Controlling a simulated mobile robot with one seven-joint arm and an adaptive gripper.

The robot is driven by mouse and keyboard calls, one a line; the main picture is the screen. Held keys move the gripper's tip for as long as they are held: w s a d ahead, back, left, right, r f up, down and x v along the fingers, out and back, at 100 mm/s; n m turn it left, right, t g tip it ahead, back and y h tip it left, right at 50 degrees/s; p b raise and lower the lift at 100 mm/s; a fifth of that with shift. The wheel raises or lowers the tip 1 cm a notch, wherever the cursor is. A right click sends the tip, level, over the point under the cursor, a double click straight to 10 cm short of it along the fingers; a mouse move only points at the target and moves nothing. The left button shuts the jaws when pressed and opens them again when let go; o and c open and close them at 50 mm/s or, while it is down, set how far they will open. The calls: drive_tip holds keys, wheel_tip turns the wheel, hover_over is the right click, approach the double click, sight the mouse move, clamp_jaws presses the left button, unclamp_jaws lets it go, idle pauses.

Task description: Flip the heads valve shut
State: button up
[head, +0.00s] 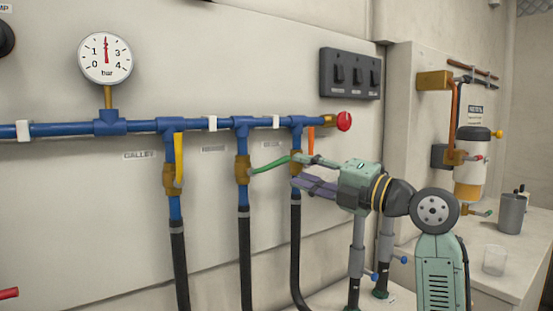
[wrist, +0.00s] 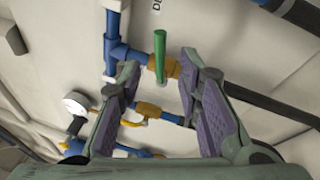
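The green valve lever (head: 271,164) is on the middle brass valve (head: 243,168) of the blue pipe. It points right, crosswise to its branch pipe. The label (head: 213,149) left of this valve is too small to read. My gripper (head: 296,170) is open and empty, right of the lever, with its fingers reaching left. In the wrist view the green lever (wrist: 160,52) shows in the gap between the spread fingers, apart from both pads. In the head view the upper finger overlaps the lever's tip; I cannot tell whether they touch.
A yellow lever (head: 179,158) on the valve labelled galley and an orange lever (head: 311,141) on the right valve lie along their pipes. My gripper is close to the right valve. A red knob (head: 344,121) ends the pipe. A gauge (head: 105,58) and switch panel (head: 350,74) are above.

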sight(281, 164)
drive_tip(key=p+x, duration=0.2)
drive_tip(key=x, duration=0.5)
drive_tip(key=shift+c, duration=0.4)
clamp_jaws()
idle(0.4)
